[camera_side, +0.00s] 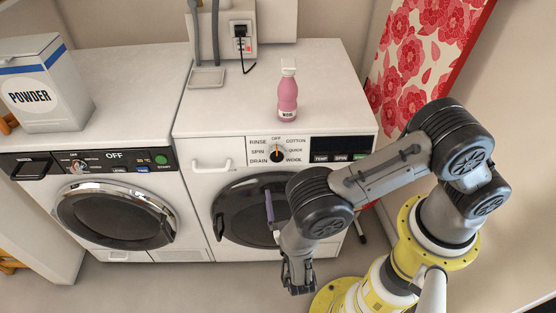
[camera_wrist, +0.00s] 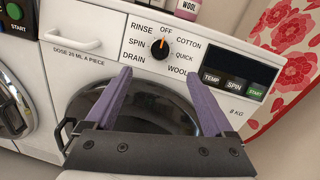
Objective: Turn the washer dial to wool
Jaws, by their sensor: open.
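The washer dial (camera_wrist: 160,46) is a black knob with an orange pointer on the right-hand machine's front panel. In the wrist view the pointer points up at OFF. Labels RINSE, SPIN and DRAIN are on its left, COTTON, QUICK and WOOL (camera_wrist: 178,71) on its right. The dial also shows in the side view (camera_side: 277,156). My gripper (camera_wrist: 158,82) is open and empty, its two purple fingers spread wide below the dial and apart from it. In the side view one purple finger (camera_side: 269,207) shows in front of the washer door; the other is hidden.
A pink WOOL bottle (camera_side: 288,95) stands on top of the washer (camera_side: 330,72). A white drawer handle (camera_side: 212,164) lies left of the dial, a dark display and buttons (camera_side: 340,150) right of it. A second machine (camera_side: 115,215) with a powder box (camera_side: 48,85) stands at left.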

